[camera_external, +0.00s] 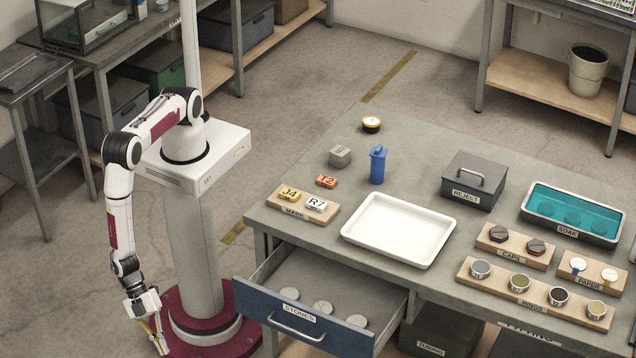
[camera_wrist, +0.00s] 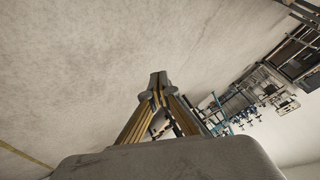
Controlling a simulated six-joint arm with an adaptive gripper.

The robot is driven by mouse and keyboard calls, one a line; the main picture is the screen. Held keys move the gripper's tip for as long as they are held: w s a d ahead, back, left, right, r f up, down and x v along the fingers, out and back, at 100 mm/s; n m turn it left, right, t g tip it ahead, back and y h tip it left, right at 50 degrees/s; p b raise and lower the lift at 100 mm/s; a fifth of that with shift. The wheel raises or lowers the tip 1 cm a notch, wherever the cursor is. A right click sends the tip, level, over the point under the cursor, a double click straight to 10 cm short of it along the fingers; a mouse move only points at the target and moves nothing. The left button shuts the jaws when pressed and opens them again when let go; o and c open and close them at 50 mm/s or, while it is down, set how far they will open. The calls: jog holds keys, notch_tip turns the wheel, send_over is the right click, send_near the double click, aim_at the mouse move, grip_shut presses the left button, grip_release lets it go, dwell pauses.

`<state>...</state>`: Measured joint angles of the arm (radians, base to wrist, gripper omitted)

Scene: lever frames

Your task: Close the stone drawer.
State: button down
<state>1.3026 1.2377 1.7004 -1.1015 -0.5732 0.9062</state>
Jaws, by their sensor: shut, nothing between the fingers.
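The stone drawer (camera_external: 290,323) has a blue front with a label reading STONES and a metal bar handle (camera_external: 297,327).
On the workbench (camera_external: 480,300) stand a white tray (camera_external: 398,262), a blue bottle (camera_external: 377,165), a grey REJECT box (camera_external: 474,182), a teal SOAK tray (camera_external: 530,232) and wooden racks. A dark bin (camera_external: 440,335) sits below.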

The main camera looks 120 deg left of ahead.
aim_at(238, 306)
jog(key=w+a+m+t+y, duration=0.1)
jog(key=w+a+t+y, duration=0.2)
jog(key=w+a+t, duration=0.25)
jog(key=w+a+r+m+t+y, duration=0.1)
jog(key=a+r+t+y, duration=0.3)
jog(key=r, duration=0.7)
jog(key=shift+w+a+r+m+t+y, duration=0.2)
jog(key=shift+w+a+m+t+y, duration=0.1)
jog(key=shift+a+m+t, duration=0.4)
jog(key=shift+a+g, duration=0.1)
jog(key=shift+g, duration=0.15)
jog(key=shift+w+a, duration=1.05)
jog(key=shift+w, duration=0.55)
jog(key=shift+w+a, duration=1.1)
jog(key=shift+w, duration=0.5)
jog(key=shift+w+a, duration=1.05)
jog(key=shift+w, duration=0.55)
jog(key=shift+a, duration=0.15)
